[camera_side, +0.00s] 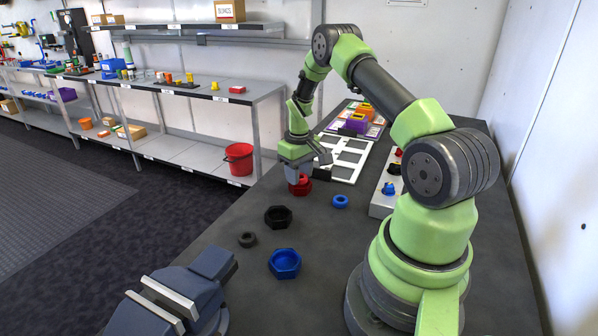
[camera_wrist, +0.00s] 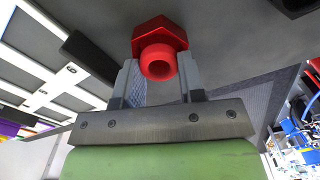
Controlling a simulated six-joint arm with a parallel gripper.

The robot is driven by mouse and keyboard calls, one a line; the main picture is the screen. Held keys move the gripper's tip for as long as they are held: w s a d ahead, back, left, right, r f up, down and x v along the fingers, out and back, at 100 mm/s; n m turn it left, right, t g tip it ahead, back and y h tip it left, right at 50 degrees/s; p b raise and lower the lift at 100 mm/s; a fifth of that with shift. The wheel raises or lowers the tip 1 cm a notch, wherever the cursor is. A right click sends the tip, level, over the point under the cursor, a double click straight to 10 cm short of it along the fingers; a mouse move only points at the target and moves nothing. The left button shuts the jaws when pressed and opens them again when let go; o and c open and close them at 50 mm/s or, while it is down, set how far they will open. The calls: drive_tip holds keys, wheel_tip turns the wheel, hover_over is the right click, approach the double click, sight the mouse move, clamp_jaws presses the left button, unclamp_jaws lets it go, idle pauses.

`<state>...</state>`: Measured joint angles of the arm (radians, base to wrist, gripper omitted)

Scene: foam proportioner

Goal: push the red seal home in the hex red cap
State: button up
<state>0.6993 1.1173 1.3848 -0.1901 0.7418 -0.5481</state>
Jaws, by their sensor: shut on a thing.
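The red hex cap (camera_wrist: 160,30) shows at the top middle of the wrist view, on the dark table. The red seal (camera_wrist: 158,64), a thick ring, lies between the fingers of my gripper (camera_wrist: 158,72), which is shut on it. The seal lines up with the cap and overlaps it in the picture; I cannot tell how deep it sits. In the side view my gripper (camera_side: 300,172) points down over the red cap (camera_side: 300,188). The seal cannot be made out separately there.
A blue ring (camera_side: 340,201), black hex cap (camera_side: 278,216), black ring (camera_side: 247,240) and blue hex cap (camera_side: 285,263) lie nearby. A vise (camera_side: 185,292) stands at the front, a white frame (camera_side: 349,160) behind, and a grey block (camera_side: 379,205) with small parts at right.

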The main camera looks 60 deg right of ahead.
idle(0.3)
drive_tip(key=o, duration=1.3)
drive_tip(key=shift+r, duration=0.1)
drive_tip(key=shift+r, duration=2.9)
